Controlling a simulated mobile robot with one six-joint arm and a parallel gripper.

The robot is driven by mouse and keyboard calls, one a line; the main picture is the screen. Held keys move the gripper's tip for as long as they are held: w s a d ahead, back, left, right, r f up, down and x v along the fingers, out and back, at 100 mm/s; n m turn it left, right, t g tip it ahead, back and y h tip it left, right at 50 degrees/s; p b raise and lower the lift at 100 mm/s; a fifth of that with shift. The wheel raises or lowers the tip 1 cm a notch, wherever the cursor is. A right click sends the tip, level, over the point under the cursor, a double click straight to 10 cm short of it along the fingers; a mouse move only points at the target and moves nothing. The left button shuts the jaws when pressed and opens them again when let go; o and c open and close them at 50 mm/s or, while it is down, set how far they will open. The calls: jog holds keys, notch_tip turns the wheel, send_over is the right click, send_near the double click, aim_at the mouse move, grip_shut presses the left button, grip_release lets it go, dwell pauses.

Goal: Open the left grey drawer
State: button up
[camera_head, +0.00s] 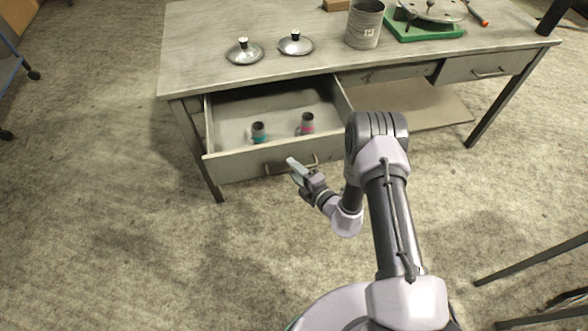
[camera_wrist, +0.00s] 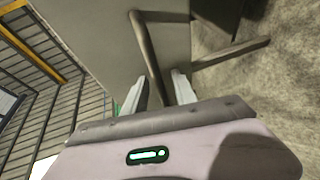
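The left grey drawer (camera_head: 238,165) stands pulled well out from under the grey table, and its inside shows. A small cup with a teal band (camera_head: 259,133) and one with a pink band (camera_head: 307,124) stand in it. My gripper (camera_head: 292,164) is at the bar handle (camera_head: 277,169) on the drawer front. In the wrist view, the fingers (camera_wrist: 162,90) are apart, with the handle bar (camera_wrist: 148,50) running between them. I see a gap beside the bar, so the fingers do not look closed on it. The tips partly hide the handle in the head view.
On the table (camera_head: 200,60) are two lids (camera_head: 244,52) (camera_head: 296,44), a grey can (camera_head: 365,25) and a green-based device (camera_head: 425,28). A shut right drawer (camera_head: 487,66) is beside. Open carpet (camera_head: 120,240) lies in front of the drawer.

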jog(key=p+v, duration=0.4)
jog(key=v, duration=1.3)
jog(key=shift+s+p, duration=0.2)
jog(key=shift+p, duration=0.2)
jog(key=shift+d, duration=0.1)
jog(key=s+a+r+n+g+y, duration=0.1)
jog(key=a+r+n+g+y, duration=0.2)
jog(key=r+n, duration=0.45)
jog(key=s+a+r+n+g, duration=0.1)
jog(key=a+r+n+g, duration=0.25)
jog(key=r+n, duration=0.35)
jog(key=s+a+r+n+g+y, duration=0.1)
jog(key=a+r+n+g+y, duration=0.1)
jog(key=r+n+g, duration=0.5)
jog(key=s+d+r+n+h, duration=0.3)
jog(key=s+r+n+h, duration=0.5)
jog(key=s+r+n, duration=0.4)
jog(key=d+r+n+t+h, duration=0.5)
jog(key=d+n+t, duration=0.2)
jog(key=n, duration=0.2)
jog(key=shift+s+r+b, duration=0.3)
